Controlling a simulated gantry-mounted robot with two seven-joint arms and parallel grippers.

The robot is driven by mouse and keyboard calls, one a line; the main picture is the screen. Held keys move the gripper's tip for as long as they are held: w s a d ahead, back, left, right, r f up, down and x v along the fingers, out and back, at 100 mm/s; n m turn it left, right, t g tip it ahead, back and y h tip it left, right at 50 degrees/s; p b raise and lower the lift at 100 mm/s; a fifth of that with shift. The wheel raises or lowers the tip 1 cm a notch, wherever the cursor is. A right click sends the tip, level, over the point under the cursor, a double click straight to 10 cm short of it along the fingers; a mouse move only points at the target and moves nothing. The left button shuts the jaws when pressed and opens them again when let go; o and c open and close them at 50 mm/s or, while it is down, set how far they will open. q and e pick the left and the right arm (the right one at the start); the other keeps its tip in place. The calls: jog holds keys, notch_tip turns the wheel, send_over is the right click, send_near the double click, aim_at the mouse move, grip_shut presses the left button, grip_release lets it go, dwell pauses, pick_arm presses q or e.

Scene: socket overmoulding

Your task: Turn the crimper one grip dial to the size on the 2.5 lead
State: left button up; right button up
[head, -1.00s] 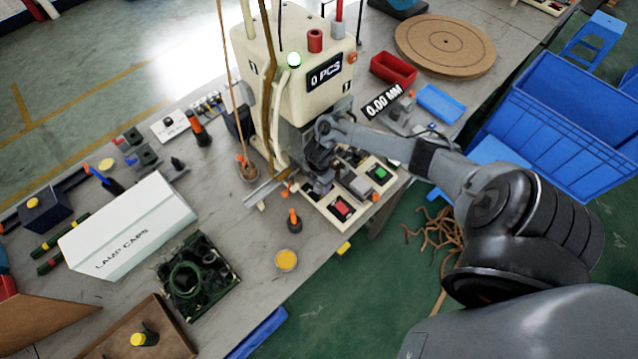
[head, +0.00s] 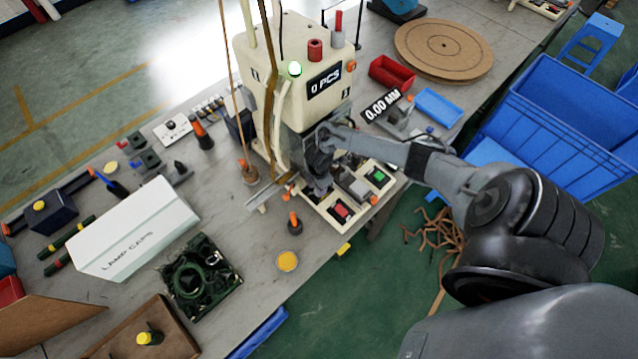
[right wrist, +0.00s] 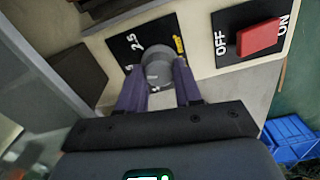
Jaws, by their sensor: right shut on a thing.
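The crimper is the cream machine (head: 290,85) with a "0 PCS" display at the back of the bench. My right gripper (right wrist: 158,88) is shut on this dial, one finger on each side. In the head view my right gripper (head: 319,186) is low at the crimper's front, and the arm hides the dial. The dial's pointer is not clear, and I cannot make out the 2.5 lead. My left gripper is not in view.
A red OFF/ON switch (right wrist: 258,38) is right of the dial. A "0.00 MM" display (head: 382,105) stands right of the crimper. The white lamp caps box (head: 137,236), an orange-topped tool (head: 294,224) and a yellow-filled dish (head: 287,261) are on the bench to the left and front.

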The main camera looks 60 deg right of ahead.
jog(key=m+p, duration=0.2)
jog(key=m, duration=0.1)
jog(key=m+p, duration=0.1)
jog(key=p, duration=0.1)
jog(key=shift+r+m, duration=0.25)
jog(key=shift+m, duration=0.05)
jog(key=m+p, duration=0.2)
jog(key=m, duration=0.1)
jog(key=shift+f, duration=0.15)
jog(key=shift+m+p, duration=0.6)
jog(key=shift+m, duration=0.3)
jog(key=shift+f, duration=0.1)
jog(key=o, duration=1)
jog(key=shift+o, duration=0.2)
